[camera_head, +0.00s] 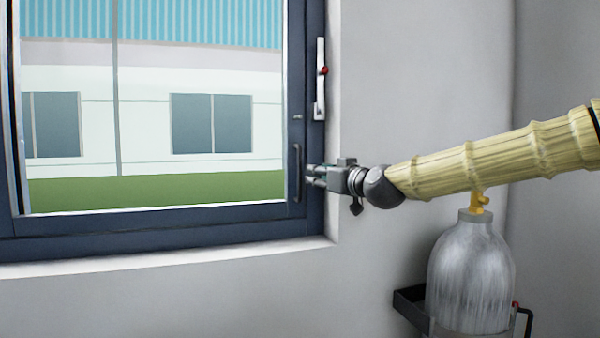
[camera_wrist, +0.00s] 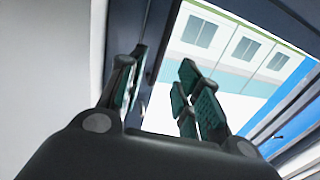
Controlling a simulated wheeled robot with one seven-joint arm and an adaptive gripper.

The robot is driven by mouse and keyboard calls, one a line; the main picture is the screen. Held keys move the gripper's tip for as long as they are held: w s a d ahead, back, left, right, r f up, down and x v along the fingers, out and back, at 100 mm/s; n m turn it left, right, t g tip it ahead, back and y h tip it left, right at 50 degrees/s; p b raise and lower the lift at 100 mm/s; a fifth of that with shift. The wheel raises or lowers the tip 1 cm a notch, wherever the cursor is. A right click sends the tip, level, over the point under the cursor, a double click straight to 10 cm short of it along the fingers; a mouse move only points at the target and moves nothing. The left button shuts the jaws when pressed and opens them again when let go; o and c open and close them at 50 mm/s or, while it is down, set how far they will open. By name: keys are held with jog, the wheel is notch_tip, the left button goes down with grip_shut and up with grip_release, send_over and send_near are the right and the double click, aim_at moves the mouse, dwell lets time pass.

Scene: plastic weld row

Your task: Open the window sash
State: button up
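The window sash (camera_head: 150,224) has a dark blue frame around clear glass and looks closed in the head view. A dark vertical pull handle (camera_head: 297,173) is on its right side, low down. A pale latch plate with a red button (camera_head: 320,80) is on the frame above. My gripper (camera_head: 312,175) is just right of the pull handle, at its height. In the wrist view my gripper (camera_wrist: 160,92) has its green-padded fingers apart. A dark bar that looks like the handle is close to the left finger; I cannot tell whether they touch.
A grey gas cylinder (camera_head: 470,275) with a yellow valve stands in a black bracket (camera_head: 410,308) below my arm. The white sill (camera_head: 170,257) runs under the window. The grey wall (camera_head: 420,80) beside the window is bare.

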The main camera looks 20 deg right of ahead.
aim_at(301, 171)
jog(key=shift+p+x, duration=1.85)
jog(key=shift+x, duration=3.45)
jog(key=shift+a+f, duration=0.1)
grip_shut()
